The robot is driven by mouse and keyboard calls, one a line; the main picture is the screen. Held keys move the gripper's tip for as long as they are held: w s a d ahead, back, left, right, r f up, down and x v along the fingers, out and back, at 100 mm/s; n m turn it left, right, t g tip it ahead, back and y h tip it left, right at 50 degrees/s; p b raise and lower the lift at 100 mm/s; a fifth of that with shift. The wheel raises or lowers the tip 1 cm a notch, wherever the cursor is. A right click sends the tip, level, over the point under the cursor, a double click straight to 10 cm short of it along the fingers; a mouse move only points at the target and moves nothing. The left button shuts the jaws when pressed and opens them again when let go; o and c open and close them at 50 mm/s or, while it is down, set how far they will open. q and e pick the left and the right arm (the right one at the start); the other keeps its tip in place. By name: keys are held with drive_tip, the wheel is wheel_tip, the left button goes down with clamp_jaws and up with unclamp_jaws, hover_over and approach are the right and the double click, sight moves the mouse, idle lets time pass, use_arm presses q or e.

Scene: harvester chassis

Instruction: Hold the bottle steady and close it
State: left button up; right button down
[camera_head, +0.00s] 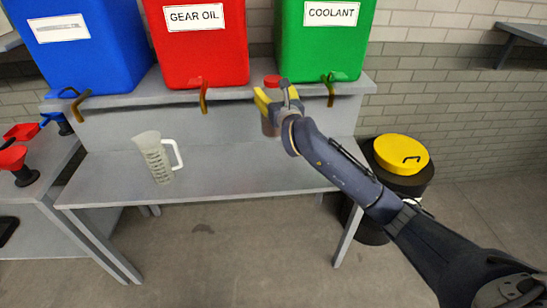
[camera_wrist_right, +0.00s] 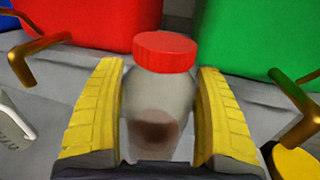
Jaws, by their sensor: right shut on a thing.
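The bottle (camera_wrist_right: 158,105) is pale and translucent with a dark patch low in its body. A red cap (camera_wrist_right: 165,52) sits on its top, and it also shows in the head view (camera_head: 271,80); how tightly it is screwed cannot be told. My right gripper (camera_wrist_right: 160,75) has its yellow fingers on both sides of the bottle and is shut on it. The bottle stands upright in the grip. In the head view the right gripper (camera_head: 272,98) hides much of the bottle, in front of the bench's raised shelf. My left gripper is not in view.
Blue (camera_head: 80,55), red (camera_head: 200,50) and green (camera_head: 322,50) containers with taps stand on the raised shelf (camera_head: 120,97). A measuring jug (camera_head: 154,160) stands on the bench (camera_head: 230,175). A yellow-lidded dark drum (camera_head: 400,152) stands at right. Funnels (camera_head: 14,160) lie left.

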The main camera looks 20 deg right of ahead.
sight(273, 131)
wheel_tip(273, 131, down, 14)
drive_tip(key=shift+f, duration=0.2)
idle(0.4)
drive_tip(key=shift+f, duration=2.25)
drive_tip(key=shift+c, duration=0.4)
unclamp_jaws()
drive_tip(key=shift+f, duration=0.1)
drive_tip(key=s, duration=1.2)
